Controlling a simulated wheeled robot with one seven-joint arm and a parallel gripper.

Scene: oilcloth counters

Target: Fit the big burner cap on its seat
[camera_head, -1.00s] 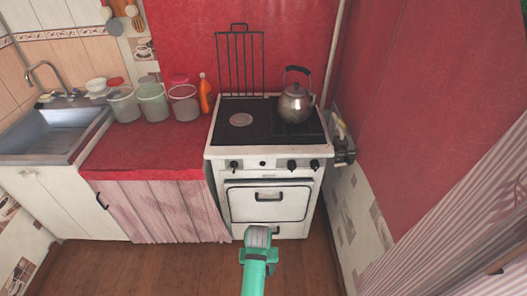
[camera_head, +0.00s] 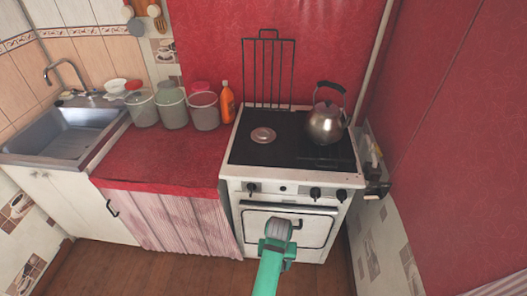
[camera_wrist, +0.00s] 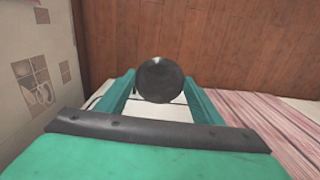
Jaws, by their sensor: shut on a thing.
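The big burner cap (camera_wrist: 161,75) is a dark round disc in the wrist view, held between the two green fingers of my gripper (camera_wrist: 160,92).
A metal kettle (camera_head: 326,122) stands on the cooktop's right side. A black wire grate (camera_head: 268,70) stands upright behind. The white stove (camera_head: 290,182) has knobs along its front. An orange bottle (camera_head: 228,103) and several tubs stand on the red counter (camera_head: 165,155) to the left.

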